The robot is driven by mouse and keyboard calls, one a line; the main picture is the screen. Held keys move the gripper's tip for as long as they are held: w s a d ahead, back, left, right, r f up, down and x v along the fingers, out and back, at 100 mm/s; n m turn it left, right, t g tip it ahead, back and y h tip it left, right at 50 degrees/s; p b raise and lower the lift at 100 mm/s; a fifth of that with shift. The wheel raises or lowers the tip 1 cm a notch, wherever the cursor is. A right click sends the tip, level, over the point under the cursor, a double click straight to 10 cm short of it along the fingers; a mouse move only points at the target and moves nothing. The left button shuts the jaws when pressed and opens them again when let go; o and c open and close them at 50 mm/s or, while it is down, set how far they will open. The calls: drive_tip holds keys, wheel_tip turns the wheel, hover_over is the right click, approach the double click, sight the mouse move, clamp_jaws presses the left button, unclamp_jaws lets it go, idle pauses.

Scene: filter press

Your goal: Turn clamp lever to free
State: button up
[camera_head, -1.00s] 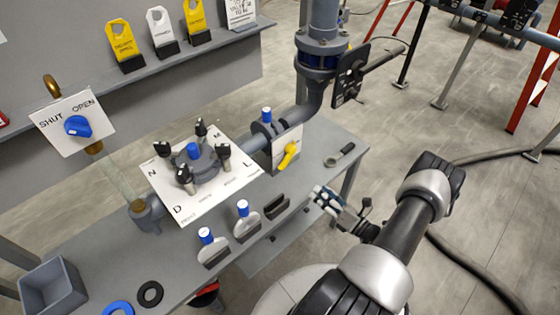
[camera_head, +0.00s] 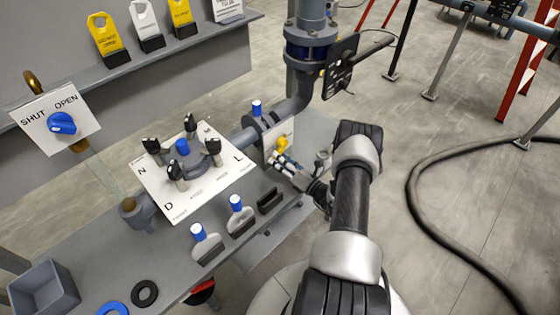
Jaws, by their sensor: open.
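The yellow clamp lever (camera_head: 282,144) sits on a white plate (camera_head: 271,150) at the pipe clamp, near the right end of the bench. Its upper end shows; its lower part is hidden behind my gripper. My gripper (camera_head: 278,161) is right in front of the lever, with its fingers pointing left and up towards it. The fingers look apart, with nothing clearly held. I cannot tell whether they touch the lever. A blue-topped fitting (camera_head: 257,108) stands on the clamp above the plate.
A manifold plate (camera_head: 205,190) with several black knobs lies left of the clamp. Two blue-capped holders (camera_head: 207,246) and a black block (camera_head: 270,201) stand along the bench front. A vertical pipe (camera_head: 311,55) rises behind. A grey bin (camera_head: 44,288) is bottom left.

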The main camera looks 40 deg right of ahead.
drive_tip(key=shift+w, duration=0.4)
drive_tip(key=shift+c, duration=0.2)
clamp_jaws()
idle(0.4)
